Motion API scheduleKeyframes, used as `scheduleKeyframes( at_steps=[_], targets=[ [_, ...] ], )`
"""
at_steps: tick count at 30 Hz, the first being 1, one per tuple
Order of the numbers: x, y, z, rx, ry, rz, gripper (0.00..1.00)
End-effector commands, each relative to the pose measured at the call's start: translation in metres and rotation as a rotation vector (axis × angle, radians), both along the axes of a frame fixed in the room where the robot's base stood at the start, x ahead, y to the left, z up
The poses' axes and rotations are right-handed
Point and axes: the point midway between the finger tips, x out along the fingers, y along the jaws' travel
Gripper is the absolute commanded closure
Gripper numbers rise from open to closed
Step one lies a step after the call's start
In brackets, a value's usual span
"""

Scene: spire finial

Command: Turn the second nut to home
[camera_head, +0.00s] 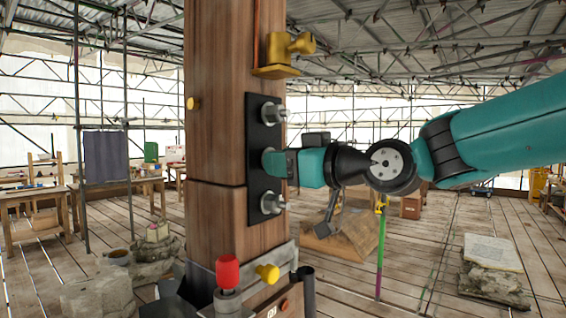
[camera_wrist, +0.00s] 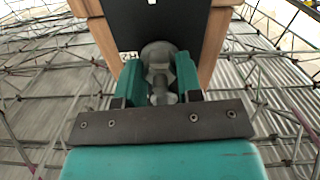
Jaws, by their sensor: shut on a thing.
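A wooden post (camera_head: 215,140) stands upright with a black plate (camera_head: 256,140) on its face. The plate carries an upper grey nut (camera_head: 272,114), a lower grey nut (camera_head: 271,203), and a middle place that my gripper covers in the head view. My gripper (camera_head: 272,163) reaches in from the right to that middle place. In the wrist view a grey nut (camera_wrist: 158,58) on a stud sits between the two teal fingers of my gripper (camera_wrist: 158,82), against the black plate (camera_wrist: 150,22). The fingers are shut on it. The nut's far side is hidden.
A brass fitting (camera_head: 288,52) sticks out above the plate. Below it are a grey clamp bar (camera_head: 245,270), a yellow knob (camera_head: 267,273) and a red knob (camera_head: 228,271). Stone blocks (camera_head: 495,268) lie on the plank floor at right. Workbenches (camera_head: 40,205) stand at left.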

Motion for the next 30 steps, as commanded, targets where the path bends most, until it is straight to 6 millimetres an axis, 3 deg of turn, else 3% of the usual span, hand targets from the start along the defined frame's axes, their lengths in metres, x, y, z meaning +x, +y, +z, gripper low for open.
scheduleKeyframes(
  at_steps=[8,30],
  targets=[
    [0.0003,-0.0004,-0.0016,0.098,0.122,-0.002,0.90],
    [0.0000,-0.0001,0.0004,0.525,0.669,-0.002,0.90]
  ],
)
